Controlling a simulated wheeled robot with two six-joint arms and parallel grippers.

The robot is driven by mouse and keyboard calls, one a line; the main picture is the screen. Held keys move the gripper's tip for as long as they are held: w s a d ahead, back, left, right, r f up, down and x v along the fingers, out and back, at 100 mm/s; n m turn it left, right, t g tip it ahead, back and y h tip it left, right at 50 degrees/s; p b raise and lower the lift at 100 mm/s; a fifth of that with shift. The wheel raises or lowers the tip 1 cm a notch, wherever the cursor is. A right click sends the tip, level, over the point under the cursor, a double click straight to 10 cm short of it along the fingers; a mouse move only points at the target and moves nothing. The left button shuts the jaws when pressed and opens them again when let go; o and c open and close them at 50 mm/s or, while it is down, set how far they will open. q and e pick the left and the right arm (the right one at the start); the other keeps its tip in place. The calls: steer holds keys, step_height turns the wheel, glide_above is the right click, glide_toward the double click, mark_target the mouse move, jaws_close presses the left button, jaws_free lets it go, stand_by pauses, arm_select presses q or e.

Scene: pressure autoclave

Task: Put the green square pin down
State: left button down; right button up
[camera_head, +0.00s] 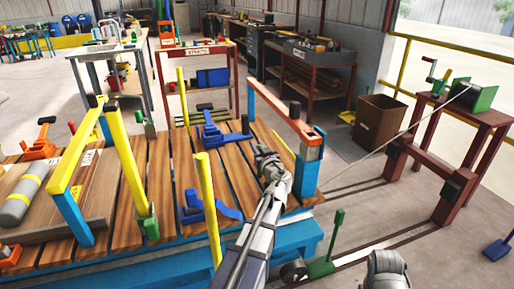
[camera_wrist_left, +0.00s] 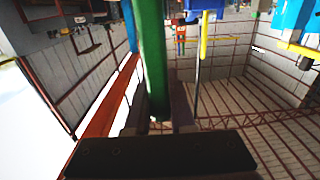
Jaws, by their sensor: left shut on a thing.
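My left gripper (camera_head: 270,160) is over the near right part of the slatted bench, close to the orange and blue post. In the left wrist view, a long green bar (camera_wrist_left: 152,50), which looks like the green square pin, runs up from between the fingers of my left gripper (camera_wrist_left: 165,118). The gripper is shut on it. In the head view I cannot make out the held pin at the gripper. A grey rounded part at the lower right edge is too cut off to show a right gripper.
The slatted bench (camera_head: 160,175) carries yellow posts (camera_head: 208,200), a blue clamp (camera_head: 212,208) and a grey cylinder (camera_head: 22,195). A green handled piece (camera_head: 325,255) stands low beside it. A dark red stand (camera_head: 440,170) and a brown bin (camera_head: 380,125) are at the right.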

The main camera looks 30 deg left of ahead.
arm_select(q)
steer(key=c, duration=0.8)
jaws_free()
steer(key=shift+f, duration=0.1)
steer(key=shift+o, duration=0.2)
steer(key=v, duration=1.2)
